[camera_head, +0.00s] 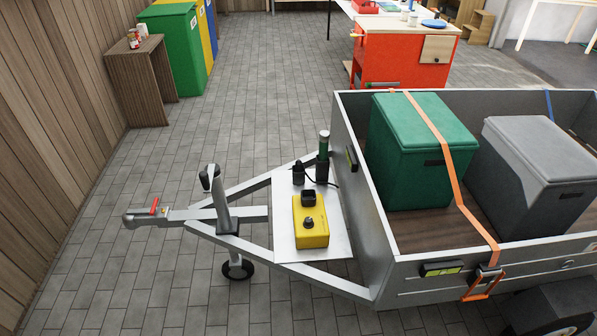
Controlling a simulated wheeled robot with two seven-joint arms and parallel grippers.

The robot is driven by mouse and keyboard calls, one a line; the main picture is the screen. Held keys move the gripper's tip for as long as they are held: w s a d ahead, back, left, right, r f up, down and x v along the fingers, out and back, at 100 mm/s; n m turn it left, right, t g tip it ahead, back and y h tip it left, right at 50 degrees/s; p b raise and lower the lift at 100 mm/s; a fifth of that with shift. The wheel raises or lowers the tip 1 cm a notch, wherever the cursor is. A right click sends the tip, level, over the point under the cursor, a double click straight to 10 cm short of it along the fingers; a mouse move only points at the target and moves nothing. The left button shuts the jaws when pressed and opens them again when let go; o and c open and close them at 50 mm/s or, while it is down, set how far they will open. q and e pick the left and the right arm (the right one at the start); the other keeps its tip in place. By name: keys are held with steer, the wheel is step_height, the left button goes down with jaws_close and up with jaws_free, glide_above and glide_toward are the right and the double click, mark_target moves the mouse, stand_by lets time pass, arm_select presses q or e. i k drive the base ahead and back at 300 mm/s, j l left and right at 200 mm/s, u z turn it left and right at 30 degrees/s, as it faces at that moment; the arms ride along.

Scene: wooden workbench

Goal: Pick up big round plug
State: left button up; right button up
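A light metal plate (283,242) lies on the trailer's A-shaped drawbar. Near its far end stands a short dark cylinder (298,174), apparently a plug. Right beside it is a taller upright cylinder, green above (323,146) and black below (322,171). A black cable runs by their bases. A yellow box (311,232) on the plate has a dark round knob or socket (308,222) on top, with a small black square part (308,198) behind it. I cannot tell for certain which part is the big round plug. Neither of my grippers is in view.
A jockey wheel post (221,205) and hitch (145,217) stick out left.

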mark_target(297, 163)
steer(key=i+j, duration=0.15)
steer(key=j, duration=0.25)
steer(key=i+j, duration=0.15)
steer(key=j, duration=0.25)
steer(key=i+j, duration=0.15)
steer(key=j, duration=0.25)
steer(key=i+j, duration=0.15)
steer(key=j, duration=0.25)
steer(key=z, duration=1.6)
